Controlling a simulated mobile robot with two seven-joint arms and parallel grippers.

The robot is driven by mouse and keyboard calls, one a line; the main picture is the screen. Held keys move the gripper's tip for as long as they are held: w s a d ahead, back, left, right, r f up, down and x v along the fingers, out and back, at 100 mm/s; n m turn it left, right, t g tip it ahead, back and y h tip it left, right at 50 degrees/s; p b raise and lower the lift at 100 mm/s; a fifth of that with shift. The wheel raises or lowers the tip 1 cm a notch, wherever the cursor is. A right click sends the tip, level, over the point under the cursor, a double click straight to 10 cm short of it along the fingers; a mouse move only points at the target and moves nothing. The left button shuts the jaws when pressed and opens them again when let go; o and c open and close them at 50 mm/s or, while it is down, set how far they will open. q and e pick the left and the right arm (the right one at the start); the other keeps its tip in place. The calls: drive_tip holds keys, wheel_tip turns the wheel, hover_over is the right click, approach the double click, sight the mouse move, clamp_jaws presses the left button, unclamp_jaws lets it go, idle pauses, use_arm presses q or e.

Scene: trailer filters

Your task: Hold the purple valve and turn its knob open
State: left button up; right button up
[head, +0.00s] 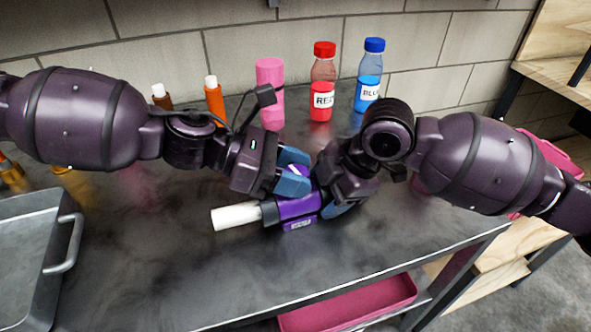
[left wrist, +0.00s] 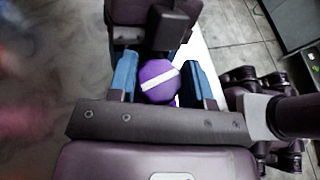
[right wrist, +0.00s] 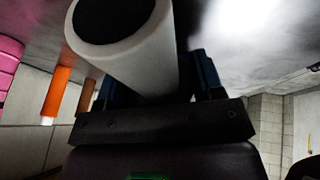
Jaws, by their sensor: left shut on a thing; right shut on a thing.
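The purple valve (head: 296,208) is above the dark table in the head view, its white pipe end (head: 237,216) pointing left. I cannot tell whether it touches the table. My left gripper (head: 291,172) is shut on the valve's purple knob, which sits between its blue fingers in the left wrist view (left wrist: 158,82). A white stripe crosses the knob, slanting slightly up to the right. My right gripper (head: 328,201) is shut on the valve body from the right; its grip is partly hidden. The white pipe's open dark end fills the upper right wrist view (right wrist: 120,35).
A red bottle (head: 322,85), a blue bottle (head: 369,78), a pink cylinder (head: 270,95) and an orange bottle (head: 214,100) stand along the back wall. A metal tray (head: 30,255) is at the left. A pink bin (head: 350,302) is below the table's front edge. The table in front is clear.

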use_arm(q)
drive_tip(key=n+t, duration=0.3)
drive_tip(key=n+t+y, duration=0.1)
drive_tip(key=n+t, duration=0.2)
drive_tip(key=shift+t+y, duration=0.3)
drive_tip(key=shift+t, duration=0.1)
idle(0.4)
drive_tip(key=o, duration=0.9)
drive_tip(key=shift+v, duration=5.95)
drive_tip(key=shift+s+r, duration=0.1)
drive_tip(key=shift+s, duration=0.05)
